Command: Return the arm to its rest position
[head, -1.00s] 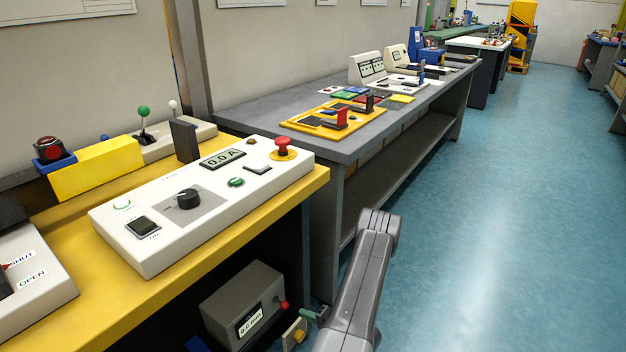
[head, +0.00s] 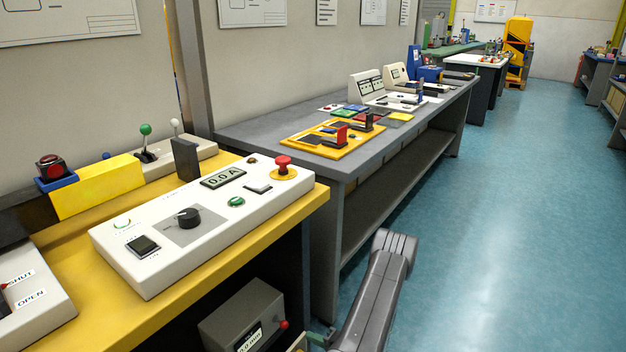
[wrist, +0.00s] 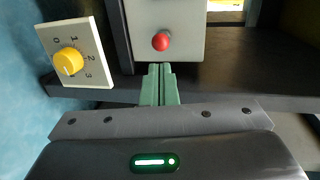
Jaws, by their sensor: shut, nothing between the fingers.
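My arm (head: 378,290) shows at the bottom centre of the head view, a grey link rising in front of the benches over the aisle side. My gripper's green fingers (wrist: 160,84) point forward in the wrist view and are closed together with nothing between them. Just beyond the tips in that view is a grey box with a red knob (wrist: 161,41). The gripper is mostly hidden behind the arm in the head view.
A yellow bench (head: 315,200) with a white control panel (head: 130,262) stands at the left. A plate with a yellow dial (wrist: 68,62) is left of my fingers. The grey box (head: 240,318) sits below the bench. The blue floor (head: 500,230) at right is clear.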

